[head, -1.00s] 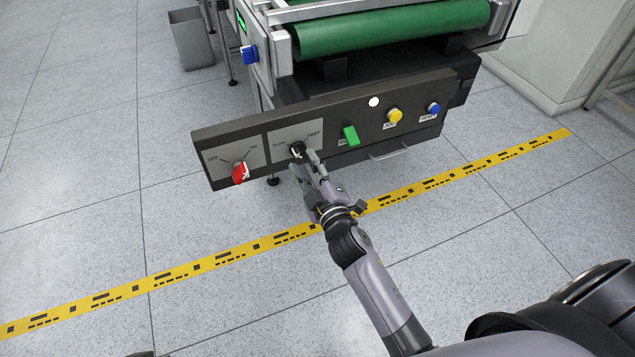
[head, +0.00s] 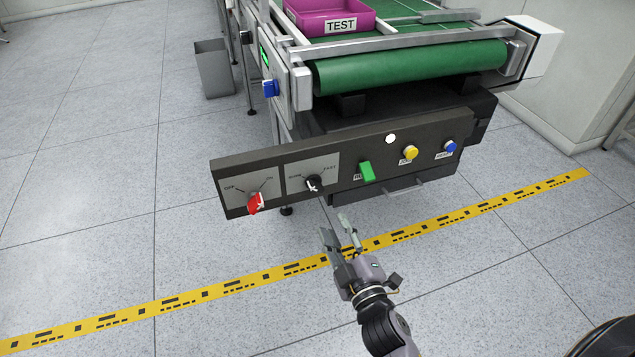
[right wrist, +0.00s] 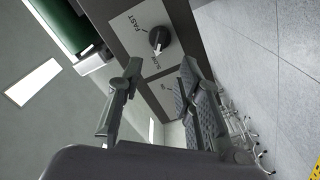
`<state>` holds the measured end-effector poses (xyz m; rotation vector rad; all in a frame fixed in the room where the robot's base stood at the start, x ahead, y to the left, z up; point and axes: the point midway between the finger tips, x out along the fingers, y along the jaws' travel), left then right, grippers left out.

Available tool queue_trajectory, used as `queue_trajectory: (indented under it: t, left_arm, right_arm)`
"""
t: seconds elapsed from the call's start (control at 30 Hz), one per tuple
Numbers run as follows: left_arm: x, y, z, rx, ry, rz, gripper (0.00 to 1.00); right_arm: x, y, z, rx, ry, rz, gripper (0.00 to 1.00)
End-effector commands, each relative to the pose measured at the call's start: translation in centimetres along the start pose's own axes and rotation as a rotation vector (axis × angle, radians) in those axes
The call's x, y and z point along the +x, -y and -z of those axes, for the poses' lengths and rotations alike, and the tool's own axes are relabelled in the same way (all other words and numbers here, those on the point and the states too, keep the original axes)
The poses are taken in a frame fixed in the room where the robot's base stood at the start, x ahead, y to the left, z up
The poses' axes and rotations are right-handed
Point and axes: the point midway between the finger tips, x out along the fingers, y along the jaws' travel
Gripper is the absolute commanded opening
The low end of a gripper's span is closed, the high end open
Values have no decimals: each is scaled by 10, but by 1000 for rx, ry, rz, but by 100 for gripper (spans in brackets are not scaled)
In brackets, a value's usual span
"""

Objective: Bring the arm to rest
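My right gripper (head: 336,232) is open and empty, in front of and below the control panel (head: 345,165) in the head view. Its two fingers stand apart in the right wrist view (right wrist: 158,85). The black speed knob (head: 313,184) sits on its grey plate, apart from the fingers; it also shows in the right wrist view (right wrist: 158,38). The red switch knob (head: 255,203) is at the panel's left end. My left gripper is not in view.
A green conveyor belt (head: 410,68) stands behind the panel, carrying a magenta bin (head: 300,12) labelled TEST. A green button (head: 367,172), a yellow button (head: 411,152) and a blue button (head: 450,146) sit on the panel. Yellow tape (head: 215,300) crosses the open floor.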

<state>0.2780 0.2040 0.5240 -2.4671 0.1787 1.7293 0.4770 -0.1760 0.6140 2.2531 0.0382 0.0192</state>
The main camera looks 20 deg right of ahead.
Motion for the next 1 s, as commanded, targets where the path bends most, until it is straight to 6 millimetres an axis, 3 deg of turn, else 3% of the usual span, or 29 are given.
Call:
queue_trajectory:
  t: [0.2,0.37,0.5,0.6,0.77,1.0]
  left_arm:
    - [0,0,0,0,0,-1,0]
    - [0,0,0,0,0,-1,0]
    - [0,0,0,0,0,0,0]
    - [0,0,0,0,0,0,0]
    - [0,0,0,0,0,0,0]
    - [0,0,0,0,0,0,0]
  right_arm:
    - [-1,-2,-4,15,22,2,32]
    - [-11,-10,-34,134,190,30,32]
    - [-39,-5,-69,314,432,112,32]
    - [-67,8,-84,433,595,201,32]
    - [-110,29,-89,553,786,338,32]
    - [-164,48,-81,636,976,512,32]
